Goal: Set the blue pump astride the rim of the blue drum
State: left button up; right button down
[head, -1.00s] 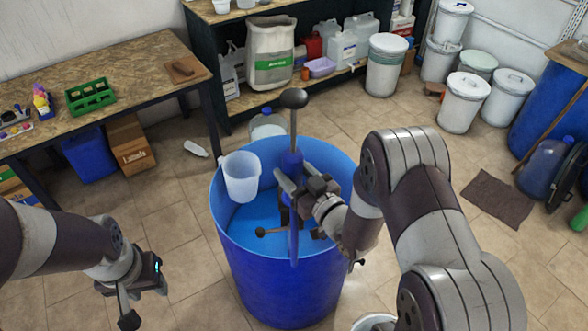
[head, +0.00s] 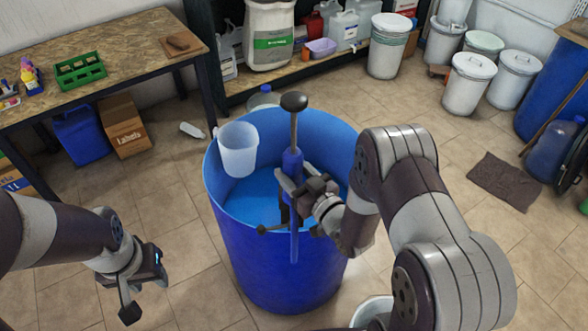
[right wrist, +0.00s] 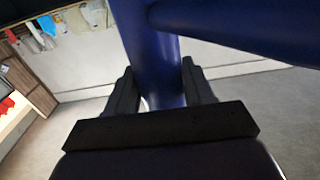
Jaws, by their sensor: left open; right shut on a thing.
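The blue pump (head: 293,165) stands roughly upright in the head view, with a grey rod and a dark ball knob above its blue barrel. My right gripper (head: 292,188) is shut on the barrel, which also shows between the fingers in the right wrist view (right wrist: 155,65). The pump overlaps the near part of the open blue drum (head: 285,275). A thin blue pipe of it hangs in front of the drum's near wall; I cannot tell whether the pump touches the rim. My left gripper (head: 146,288) is open and empty, left of the drum.
A translucent jug (head: 238,150) hangs at the drum's left rim. A workbench (head: 130,55) stands at the back left, a shelf with containers at the back. White lidded tubs (head: 468,83) stand at the right. Floor either side of the drum is mostly clear.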

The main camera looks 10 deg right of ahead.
notch_tip(320, 180, down, 13)
jog(key=b, duration=1.1)
jog(key=shift+f, duration=0.1)
jog(key=shift+c, duration=1.7)
grip_release()
jog(key=b+v, duration=0.1)
jog(key=v, duration=1.1)
jog(key=shift+s, duration=0.35)
jog(key=shift+d+f, duration=0.1)
